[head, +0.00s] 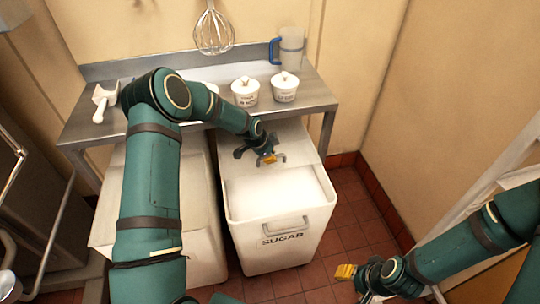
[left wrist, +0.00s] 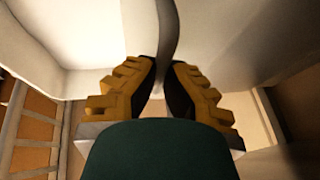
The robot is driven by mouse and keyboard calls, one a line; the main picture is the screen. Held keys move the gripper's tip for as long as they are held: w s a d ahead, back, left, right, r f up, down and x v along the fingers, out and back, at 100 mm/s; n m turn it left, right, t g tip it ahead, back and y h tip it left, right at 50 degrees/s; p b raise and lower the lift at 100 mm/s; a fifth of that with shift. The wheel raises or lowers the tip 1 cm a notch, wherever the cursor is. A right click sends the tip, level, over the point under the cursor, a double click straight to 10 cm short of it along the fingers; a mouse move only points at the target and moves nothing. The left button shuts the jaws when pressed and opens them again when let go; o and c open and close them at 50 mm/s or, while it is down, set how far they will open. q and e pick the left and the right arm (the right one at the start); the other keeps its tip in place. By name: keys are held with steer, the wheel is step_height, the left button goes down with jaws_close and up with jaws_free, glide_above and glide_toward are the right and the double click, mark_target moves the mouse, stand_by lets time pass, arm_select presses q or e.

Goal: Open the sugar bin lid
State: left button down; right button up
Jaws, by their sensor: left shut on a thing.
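The white sugar bin (head: 252,228) stands on the floor, with SUGAR and a handle on its front. Its front part is open and shows white sugar (head: 275,190). The pale lid (head: 298,140) covers the back part, by the table's front edge. My left gripper (head: 268,158) is at the lid's front edge. In the left wrist view my yellow-and-black fingers (left wrist: 163,75) are shut on a grey curved lid handle (left wrist: 168,30). My right gripper (head: 345,272) is low at the right, away from the bin; its jaw opening is unclear.
A second white bin (head: 204,245) stands to the left, partly behind my left arm. A whisk hangs above. Red-tiled floor is clear to the right.

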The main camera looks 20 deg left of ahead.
arm_select(q)
steer(key=shift+s+f, duration=0.2)
steer(key=shift+f, duration=0.1)
steer(key=c, duration=1)
jaws_free()
steer(key=shift+w, duration=0.15)
steer(key=shift+r, duration=0.1)
steer(key=shift+r, duration=0.15)
steer(key=shift+a+r, duration=0.1)
steer(key=shift+r, duration=0.15)
steer(key=v, duration=1.1)
steer(key=shift+s, duration=0.25)
